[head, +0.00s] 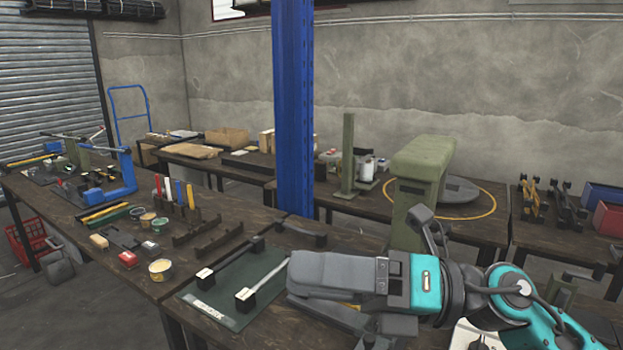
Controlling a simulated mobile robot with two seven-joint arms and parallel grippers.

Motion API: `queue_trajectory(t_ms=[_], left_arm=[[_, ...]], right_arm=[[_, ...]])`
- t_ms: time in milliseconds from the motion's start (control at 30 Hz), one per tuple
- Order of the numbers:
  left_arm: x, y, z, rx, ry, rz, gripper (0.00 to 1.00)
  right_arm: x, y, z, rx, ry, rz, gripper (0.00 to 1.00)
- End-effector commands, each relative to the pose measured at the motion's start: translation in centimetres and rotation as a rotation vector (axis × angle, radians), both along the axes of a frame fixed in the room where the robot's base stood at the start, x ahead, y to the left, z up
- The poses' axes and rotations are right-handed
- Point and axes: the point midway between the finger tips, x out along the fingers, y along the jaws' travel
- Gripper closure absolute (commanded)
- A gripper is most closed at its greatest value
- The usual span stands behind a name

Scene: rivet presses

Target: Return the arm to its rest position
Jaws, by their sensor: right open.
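My right gripper (292,298) comes in from the lower right on its teal and grey arm (428,280). Its two grey fingers point left and are parted, with nothing seen between them. It is over the right edge of a dark green mat (222,287) on the near bench. The fingers hide part of the mat and bench, and I cannot tell how high above them they are. My left gripper does not show.
A green press (425,165) stands behind my arm. A blue press (120,180), pots and upright coloured handles (179,192) are on the left bench. A blue post (293,110) rises mid-view.

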Motion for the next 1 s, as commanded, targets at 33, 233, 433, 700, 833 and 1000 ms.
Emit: queue_trajectory(t_ms=[33, 233, 433, 700, 833, 1000], left_arm=[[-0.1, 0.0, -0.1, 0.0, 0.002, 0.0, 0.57], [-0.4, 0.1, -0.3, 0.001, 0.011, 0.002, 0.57], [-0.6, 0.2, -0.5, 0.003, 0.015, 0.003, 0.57], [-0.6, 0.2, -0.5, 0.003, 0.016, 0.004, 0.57], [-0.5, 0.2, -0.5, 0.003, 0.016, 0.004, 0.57], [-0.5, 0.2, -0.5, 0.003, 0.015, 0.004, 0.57]], right_arm=[[0.4, -0.2, 1.0, 0.121, 0.087, -0.049, 0.23], [4.5, -4.4, 2.8, 0.558, 0.472, -0.314, 0.23], [8.3, -11.2, -2.4, 0.895, 0.925, -0.643, 0.23], [5.4, -18.5, -17.4, 1.149, 1.594, -1.168, 0.23], [1.0, -19.9, -23.4, 1.172, 1.863, -1.39, 0.23], [-4.4, -20.4, -28.1, 1.143, 2.109, -1.601, 0.23]])
